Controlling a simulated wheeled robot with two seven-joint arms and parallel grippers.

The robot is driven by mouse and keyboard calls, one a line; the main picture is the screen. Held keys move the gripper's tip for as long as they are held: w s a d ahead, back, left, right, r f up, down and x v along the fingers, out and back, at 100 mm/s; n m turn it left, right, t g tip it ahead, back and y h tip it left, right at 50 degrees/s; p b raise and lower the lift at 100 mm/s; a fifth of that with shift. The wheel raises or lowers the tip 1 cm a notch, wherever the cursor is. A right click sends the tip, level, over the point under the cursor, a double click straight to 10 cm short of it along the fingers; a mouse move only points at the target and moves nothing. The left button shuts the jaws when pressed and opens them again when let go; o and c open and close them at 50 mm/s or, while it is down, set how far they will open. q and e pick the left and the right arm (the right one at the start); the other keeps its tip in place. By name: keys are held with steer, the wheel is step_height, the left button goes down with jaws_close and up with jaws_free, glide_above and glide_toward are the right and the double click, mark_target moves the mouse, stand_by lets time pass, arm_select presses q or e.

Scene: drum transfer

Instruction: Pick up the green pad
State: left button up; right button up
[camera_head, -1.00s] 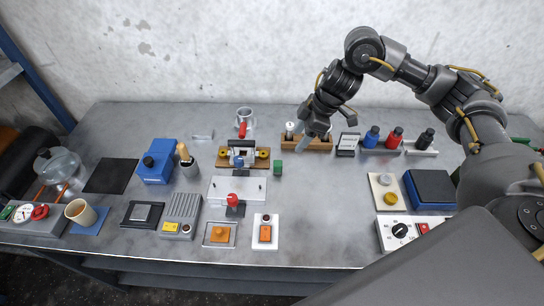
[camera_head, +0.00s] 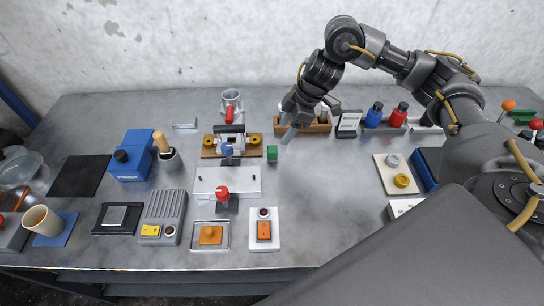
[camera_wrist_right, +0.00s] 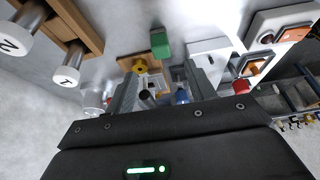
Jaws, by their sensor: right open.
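The green pad (camera_head: 272,153) is a small green block on the grey table, right of the wooden stand with yellow knobs. It also shows in the right wrist view (camera_wrist_right: 159,43), near the top middle. My right gripper (camera_head: 290,130) is above the table, a little right of and behind the green pad in the head view, and apart from it. Its two fingers (camera_wrist_right: 162,88) are spread with nothing between them touching. My left gripper is not in view.
The wooden stand (camera_head: 208,152) is close left of the pad, with a white plate (camera_head: 245,187) in front. A wooden block holding cylinders (camera_head: 317,127) stands behind my right gripper. Blue and red bottles (camera_head: 374,115) are further right. The table right of the pad is clear.

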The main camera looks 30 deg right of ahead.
mark_target(274, 148)
steer(key=shift+x, duration=5.35)
steer(key=shift+s, duration=0.1)
steer(key=c, duration=1.1)
